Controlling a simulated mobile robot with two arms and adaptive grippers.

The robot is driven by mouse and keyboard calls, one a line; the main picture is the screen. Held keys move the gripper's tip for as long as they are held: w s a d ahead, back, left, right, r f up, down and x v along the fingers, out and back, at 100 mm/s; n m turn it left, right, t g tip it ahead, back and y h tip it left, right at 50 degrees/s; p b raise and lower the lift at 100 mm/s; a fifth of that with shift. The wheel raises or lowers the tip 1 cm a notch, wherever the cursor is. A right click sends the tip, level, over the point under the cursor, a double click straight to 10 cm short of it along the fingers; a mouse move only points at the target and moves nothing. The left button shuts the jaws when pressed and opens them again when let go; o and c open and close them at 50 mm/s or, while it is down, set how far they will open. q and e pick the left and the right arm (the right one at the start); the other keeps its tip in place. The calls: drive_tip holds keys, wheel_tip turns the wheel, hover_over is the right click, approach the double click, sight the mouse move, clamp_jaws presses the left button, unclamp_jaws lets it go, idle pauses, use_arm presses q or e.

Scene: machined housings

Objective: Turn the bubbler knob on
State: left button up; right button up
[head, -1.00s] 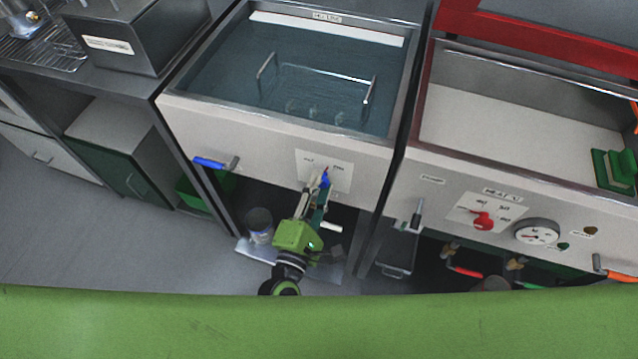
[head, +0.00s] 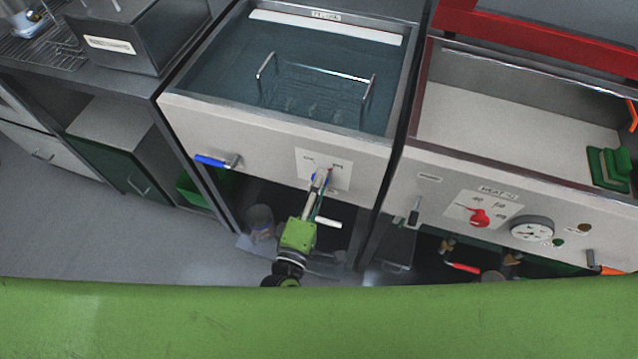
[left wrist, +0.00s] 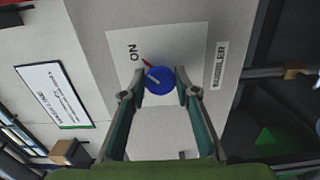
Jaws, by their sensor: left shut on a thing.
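The round blue bubbler knob (left wrist: 160,80) sits on a white plate (left wrist: 193,45) on the front panel. A pale line on the knob's face points to the lower left in the left wrist view. My left gripper (left wrist: 159,84) is shut on the knob, one fingertip on each side. In the head view, my left gripper (head: 319,184) reaches up to the plate (head: 340,170) and covers most of the knob. My right gripper is not in view.
The knob's panel is below a water-filled basin (head: 330,45) with a wire rack. A blue-handled lever (head: 210,161) is to the left. A grey bucket (head: 260,220) stands below.

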use_arm(q)
drive_tip(key=o, duration=1.1)
drive_tip(key=shift+w, duration=0.1)
drive_tip(key=shift+c, duration=0.2)
drive_tip(key=v, duration=1.2)
